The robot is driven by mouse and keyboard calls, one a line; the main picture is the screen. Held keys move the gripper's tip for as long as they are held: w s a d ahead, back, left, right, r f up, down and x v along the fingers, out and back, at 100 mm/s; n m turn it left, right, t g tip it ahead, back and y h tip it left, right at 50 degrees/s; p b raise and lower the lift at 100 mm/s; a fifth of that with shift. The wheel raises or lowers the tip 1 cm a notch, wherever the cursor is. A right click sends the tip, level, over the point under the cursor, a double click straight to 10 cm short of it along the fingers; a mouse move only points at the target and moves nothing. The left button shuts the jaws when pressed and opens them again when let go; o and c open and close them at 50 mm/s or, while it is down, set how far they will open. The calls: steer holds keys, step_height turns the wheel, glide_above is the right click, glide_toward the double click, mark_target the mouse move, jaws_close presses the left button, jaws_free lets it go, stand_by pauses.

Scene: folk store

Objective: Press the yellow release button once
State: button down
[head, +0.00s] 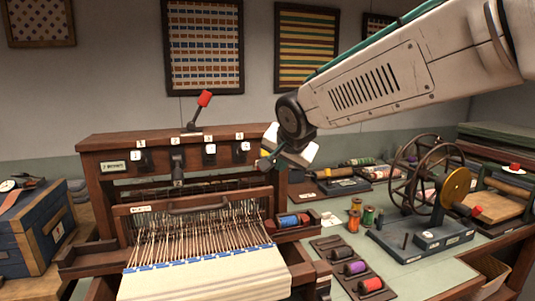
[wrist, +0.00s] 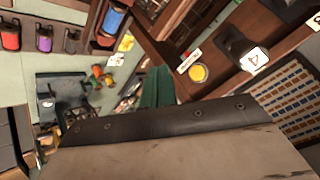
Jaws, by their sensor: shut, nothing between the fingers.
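The yellow release button (wrist: 198,73) is a round disc on the wooden loom frame in the wrist view, beside a small white and red label (wrist: 188,61). I cannot make it out in the head view, where my gripper covers the right end of the loom's top beam. My gripper (head: 271,134) is at that end, just right of the number 4 card (head: 240,146). In the wrist view its green fingers (wrist: 157,72) are together and empty, to the left of the button with a gap between them in the picture. Contact with the frame cannot be told.
The loom (head: 110,160) has a red-tipped lever (head: 204,98) on top and numbered cards along its beam. To the right stand a wheel winder (head: 428,236), several thread spools and a spool tray (head: 330,243). A blue chest (head: 38,228) is at left.

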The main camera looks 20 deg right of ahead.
steer(key=w, duration=0.8)
steer(key=shift+w, duration=0.35)
steer(key=shift+w, duration=0.15)
stand_by(1.7)
steer(key=shift+w, duration=0.3)
steer(key=shift+w, duration=0.45)
stand_by(0.7)
steer(key=shift+s, duration=0.9)
steer(key=s, duration=0.5)
